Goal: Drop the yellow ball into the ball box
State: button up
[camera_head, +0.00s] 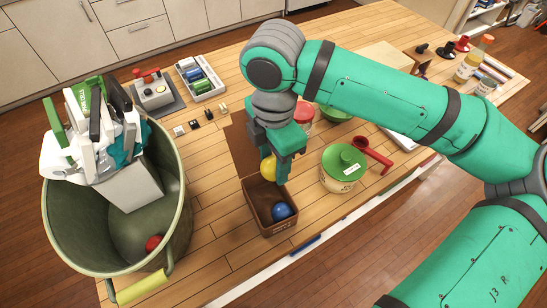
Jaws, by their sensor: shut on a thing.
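The yellow ball (268,168) is held in my gripper (277,170), whose green fingers are shut on it. The brown open-topped ball box (263,228) stands on the wooden table just below and a little in front of the ball. The yellow ball is above the box's back edge. A blue ball (282,211) lies inside the box. Part of the yellow ball is hidden by a finger.
A big olive bucket (180,220) with a red ball (153,243) inside stands on the left. A green-lidded pot (343,163) and red ladle (372,151) are right of the box. A battery tray (201,78) is at the back.

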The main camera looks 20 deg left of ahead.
aim_at(274, 160)
jog(key=shift+f, duration=2.55)
jog(key=o, duration=1.1)
notch_tip(274, 160, up, 11)
jog(key=shift+f, duration=0.1)
jog(key=shift+w, duration=0.1)
